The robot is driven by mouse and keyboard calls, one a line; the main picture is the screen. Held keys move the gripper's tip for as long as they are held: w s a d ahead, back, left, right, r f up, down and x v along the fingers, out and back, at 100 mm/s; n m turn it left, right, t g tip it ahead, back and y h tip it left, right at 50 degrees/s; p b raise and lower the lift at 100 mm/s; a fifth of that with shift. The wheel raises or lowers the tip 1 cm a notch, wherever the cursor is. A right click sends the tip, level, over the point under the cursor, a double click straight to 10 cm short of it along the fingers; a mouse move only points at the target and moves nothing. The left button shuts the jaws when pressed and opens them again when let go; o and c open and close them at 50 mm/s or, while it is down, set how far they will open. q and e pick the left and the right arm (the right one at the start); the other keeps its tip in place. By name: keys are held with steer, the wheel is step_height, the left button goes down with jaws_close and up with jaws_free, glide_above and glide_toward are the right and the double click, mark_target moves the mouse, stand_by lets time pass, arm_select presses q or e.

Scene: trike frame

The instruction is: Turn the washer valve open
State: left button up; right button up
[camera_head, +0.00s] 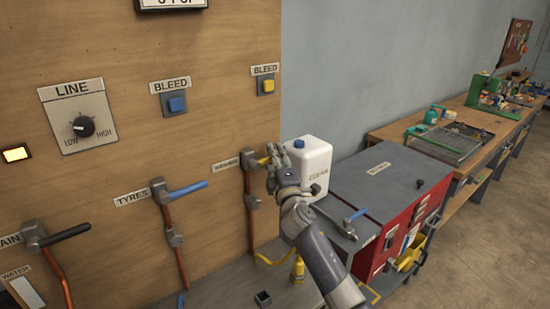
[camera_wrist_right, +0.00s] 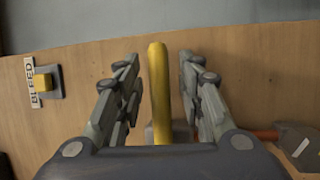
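The valve with the yellow lever (camera_head: 262,161) is the rightmost of the valves on the wooden panel; its label (camera_head: 226,163) is too small to read surely. Its lever points right, across the copper pipe (camera_head: 250,205). My right gripper (camera_head: 273,157) is at the lever's outer end. In the right wrist view the yellow lever (camera_wrist_right: 159,85) stands between the two open fingers, with a visible gap on each side. The gripper partly hides the lever in the head view. My left gripper is not in view.
A blue-handled valve (camera_head: 186,189) labelled TYRES and a black-handled valve (camera_head: 65,235) are further left. A yellow BLEED button (camera_head: 267,86) is above. A white jug (camera_head: 312,160) stands close behind my gripper, beside a red cabinet (camera_head: 395,240) with a grey top.

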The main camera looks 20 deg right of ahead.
jaws_close()
